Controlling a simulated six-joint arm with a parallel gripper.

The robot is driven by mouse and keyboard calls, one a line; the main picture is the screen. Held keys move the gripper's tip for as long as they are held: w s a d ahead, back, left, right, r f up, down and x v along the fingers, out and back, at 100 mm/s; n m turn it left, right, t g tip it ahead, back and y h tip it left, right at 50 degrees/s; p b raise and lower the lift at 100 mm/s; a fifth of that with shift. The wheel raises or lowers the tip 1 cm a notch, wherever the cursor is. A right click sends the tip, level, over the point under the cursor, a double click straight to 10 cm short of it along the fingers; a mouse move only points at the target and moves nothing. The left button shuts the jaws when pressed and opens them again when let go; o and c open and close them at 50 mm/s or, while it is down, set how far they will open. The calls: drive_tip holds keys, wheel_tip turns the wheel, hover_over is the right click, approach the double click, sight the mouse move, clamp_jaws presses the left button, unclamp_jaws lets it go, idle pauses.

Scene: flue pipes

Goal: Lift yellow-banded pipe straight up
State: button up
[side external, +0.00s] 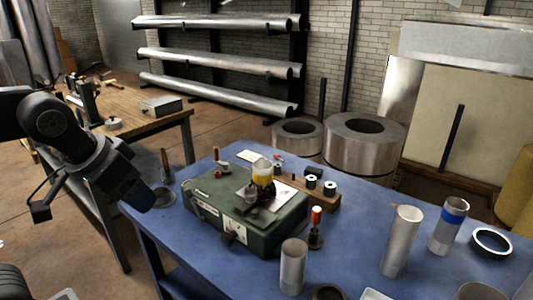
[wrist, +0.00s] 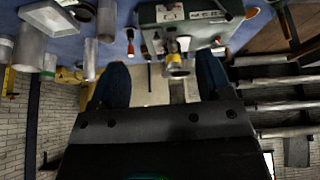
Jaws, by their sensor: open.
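The yellow-banded pipe (side external: 262,172) is a short, pale pipe with a yellow band. It stands on top of the green machine (side external: 282,217), in a dark fitting above a light plate. In the wrist view the pipe (wrist: 178,64) shows end-on between the two finger outlines, a little right of centre.
On the blue table (side external: 345,240), a blue-banded pipe (side external: 447,226), a plain tall pipe (side external: 401,241) and a shorter pipe (side external: 293,266) stand upright at the right and front. A red-handled tool (side external: 316,228) stands close beside the machine. A wooden block (side external: 305,192) lies behind it.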

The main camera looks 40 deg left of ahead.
drive_tip(key=w+r+n+g, duration=0.1)
drive_tip(key=w+r, duration=0.2)
drive_tip(key=w, duration=0.2)
drive_tip(key=w+r+n, duration=0.2)
drive_tip(key=w+r, duration=0.1)
drive_tip(key=w, duration=0.3)
drive_tip(key=n+g+y, duration=0.3)
drive_tip(key=n, duration=0.7)
hover_over(262, 170)
drive_tip(key=w+d, duration=0.1)
drive_tip(key=d, duration=0.1)
wheel_tip(262, 170, down, 9)
drive_tip(key=x, duration=1.4)
drive_tip(key=shift+s+a+r, duration=0.1)
drive_tip(key=shift+a, duration=0.1)
drive_tip(key=c, duration=0.7)
drive_tip(key=shift+r, duration=4.2)
drive_tip(key=shift+c, duration=0.2)
